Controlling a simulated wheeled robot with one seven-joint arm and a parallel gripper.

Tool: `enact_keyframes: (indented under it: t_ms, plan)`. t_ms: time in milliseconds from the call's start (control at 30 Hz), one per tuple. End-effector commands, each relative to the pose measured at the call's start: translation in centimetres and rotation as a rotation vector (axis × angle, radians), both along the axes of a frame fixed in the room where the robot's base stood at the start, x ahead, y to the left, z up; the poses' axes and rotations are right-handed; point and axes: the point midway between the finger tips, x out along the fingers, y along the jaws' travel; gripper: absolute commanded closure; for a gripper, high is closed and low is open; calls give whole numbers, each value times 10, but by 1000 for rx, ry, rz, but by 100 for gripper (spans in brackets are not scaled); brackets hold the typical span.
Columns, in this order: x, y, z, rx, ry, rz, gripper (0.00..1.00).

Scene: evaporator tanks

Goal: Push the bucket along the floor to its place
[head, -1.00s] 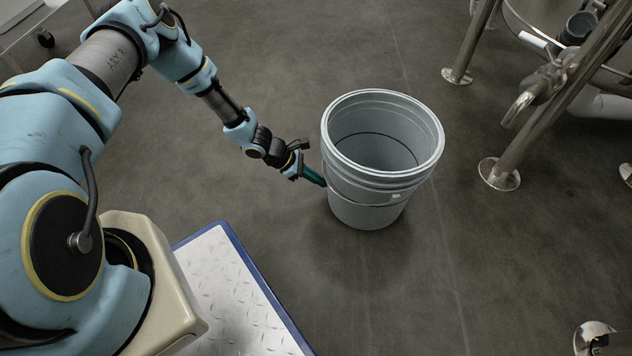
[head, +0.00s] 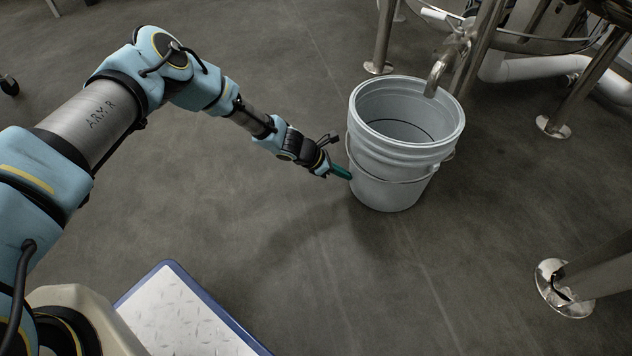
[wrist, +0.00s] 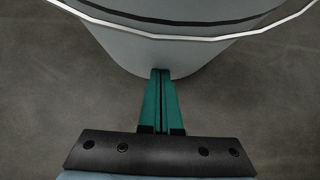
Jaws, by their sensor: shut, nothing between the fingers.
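A pale grey-white bucket (head: 395,185) stands upright on the floor, open at the top and empty as far as I see. Its wire handle hangs down around its side. My gripper (head: 343,173) reaches in from the left, low against the bucket's left wall. In the wrist view the green fingers of my gripper (wrist: 162,80) are closed together, with their tips at the wall of the bucket (wrist: 180,52). Nothing is held between them. A bent metal outlet pipe (head: 437,75) overlaps the bucket's far rim in the head view. No marked place for the bucket shows.
Metal tank legs stand behind the bucket (head: 384,40), to its right (head: 568,105) and at front right (head: 575,285). A white pipe (head: 530,67) runs low at the back right. The dark floor (head: 300,250) is clear in front and left of the bucket.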

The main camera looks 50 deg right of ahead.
Motion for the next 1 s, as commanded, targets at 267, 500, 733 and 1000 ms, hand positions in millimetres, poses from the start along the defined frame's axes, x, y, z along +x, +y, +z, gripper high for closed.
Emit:
enact_keyframes:
  t_ms: [267, 500, 733, 1000]
  plan:
    - [-46, -55, -5, -4, -4, -6, 100]
    - [-59, -72, -1, -2, 0, -1, 100]
    - [-59, -72, 1, -1, 1, 0, 100]
    - [-51, -68, 1, 0, 1, 1, 100]
